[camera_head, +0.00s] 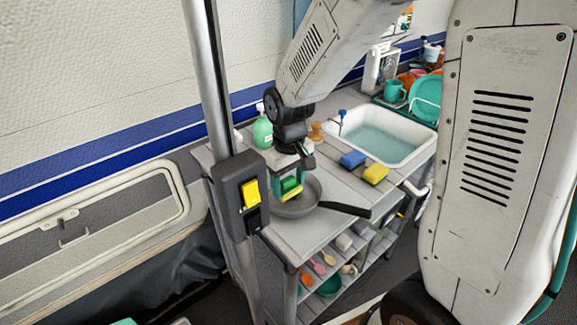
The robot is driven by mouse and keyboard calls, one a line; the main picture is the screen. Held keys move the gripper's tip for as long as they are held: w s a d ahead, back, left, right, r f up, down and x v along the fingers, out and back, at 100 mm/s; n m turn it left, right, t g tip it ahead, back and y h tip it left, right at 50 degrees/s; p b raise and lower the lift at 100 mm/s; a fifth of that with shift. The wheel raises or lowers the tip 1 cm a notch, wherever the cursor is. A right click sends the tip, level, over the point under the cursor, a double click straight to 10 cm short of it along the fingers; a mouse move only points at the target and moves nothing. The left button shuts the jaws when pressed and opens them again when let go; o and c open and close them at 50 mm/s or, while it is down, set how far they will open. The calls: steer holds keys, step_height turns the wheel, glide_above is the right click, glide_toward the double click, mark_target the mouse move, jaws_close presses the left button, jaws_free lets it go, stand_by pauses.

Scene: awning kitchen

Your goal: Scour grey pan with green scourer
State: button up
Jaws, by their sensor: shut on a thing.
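The grey pan (313,190) sits on the counter, with its dark handle pointing right. My gripper (289,182) comes down from above over the left part of the pan. It is shut on the green scourer (290,184), which has a yellow part low down. The scourer is over or inside the pan; I cannot tell whether it touches the pan's bottom. My gripper and the scourer hide part of the pan.
A blue sponge (352,159) and a yellow sponge (375,174) lie right of the pan, before the water-filled sink (385,138). A green bottle (262,132) stands behind left. A teal plate (426,95) stands beyond the sink. Open shelves (335,262) are below.

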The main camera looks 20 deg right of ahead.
steer(key=shift+r, duration=2.4)
